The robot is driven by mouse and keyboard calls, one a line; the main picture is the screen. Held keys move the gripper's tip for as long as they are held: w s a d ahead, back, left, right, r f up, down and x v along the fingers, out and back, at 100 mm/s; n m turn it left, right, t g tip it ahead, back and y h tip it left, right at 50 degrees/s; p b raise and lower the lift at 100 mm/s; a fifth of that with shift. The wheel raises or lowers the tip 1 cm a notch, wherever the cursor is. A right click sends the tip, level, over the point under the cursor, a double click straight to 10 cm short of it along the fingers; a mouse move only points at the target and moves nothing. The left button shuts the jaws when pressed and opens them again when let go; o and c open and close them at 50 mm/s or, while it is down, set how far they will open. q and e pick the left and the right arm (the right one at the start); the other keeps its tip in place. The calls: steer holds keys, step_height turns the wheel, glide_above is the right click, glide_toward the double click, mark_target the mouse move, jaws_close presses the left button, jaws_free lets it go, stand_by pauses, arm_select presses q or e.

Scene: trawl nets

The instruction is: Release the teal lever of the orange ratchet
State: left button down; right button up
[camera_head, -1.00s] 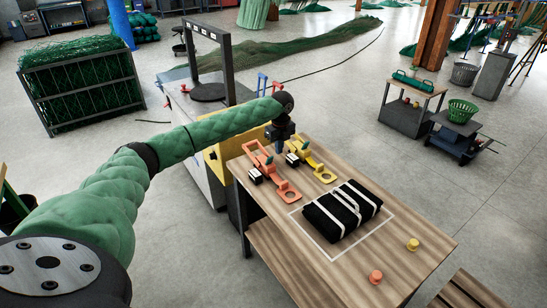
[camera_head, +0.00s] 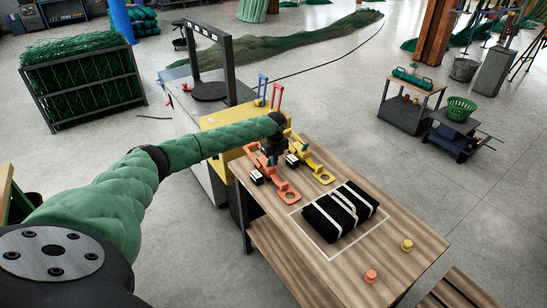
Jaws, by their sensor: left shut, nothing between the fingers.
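The orange ratchet (camera_head: 286,193) lies at the far left end of the wooden table. My left gripper (camera_head: 271,160) is shut and empty; it points down over the far part of the orange ratchet and covers some of it. The teal lever is not clearly visible; the gripper hides that area. I cannot tell whether the fingers touch the ratchet. A yellow ratchet (camera_head: 318,171) lies just to the right of the orange one. My right gripper is not in view.
A black bundle with white straps (camera_head: 340,211) lies inside a white outline on the table (camera_head: 390,253). An orange knob (camera_head: 370,276) and a yellow knob (camera_head: 407,245) stand near the table's right end. A yellow-sided machine (camera_head: 228,128) stands behind the table's left end.

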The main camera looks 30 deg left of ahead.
arm_select(q)
steer(key=shift+w+a, duration=0.15)
steer(key=shift+a, duration=0.1)
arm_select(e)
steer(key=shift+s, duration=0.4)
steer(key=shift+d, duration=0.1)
arm_select(q)
steer(key=shift+a+h, duration=0.1)
steer(key=shift+h, duration=0.2)
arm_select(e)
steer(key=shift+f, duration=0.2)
